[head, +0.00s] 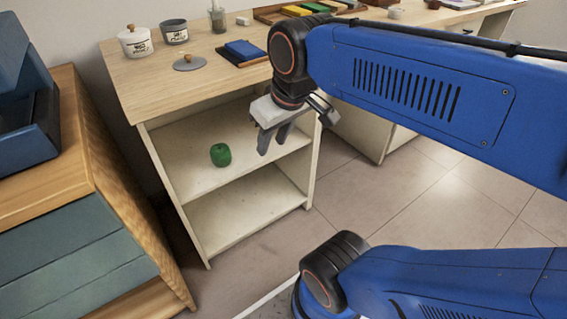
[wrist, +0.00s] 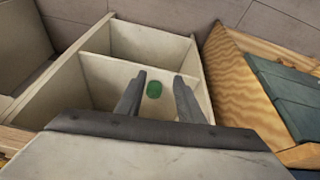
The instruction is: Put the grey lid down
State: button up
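The grey lid (head: 188,63) with a brown knob lies on the wooden top of the shelf unit (head: 140,80), knob up. It is in front of the grey pot (head: 174,32), which has no lid on it, and apart from it. My gripper (head: 274,148) hangs in front of the unit's open shelves, to the right of and lower than the lid. In the wrist view my gripper (wrist: 160,80) has its two fingers apart with nothing held between them. The lid does not show in the wrist view.
A white lidded pot (head: 135,42) stands left of the grey pot. A blue item (head: 243,49) on a dark board lies right of the lid. A green object (head: 221,155) sits on the upper shelf (head: 190,175). A wooden cabinet (head: 75,190) stands at left.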

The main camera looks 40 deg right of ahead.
jog(key=s+f+m, duration=0.1)
jog(key=s+f, duration=0.2)
jog(key=f, duration=0.2)
jog(key=shift+s+d, duration=0.25)
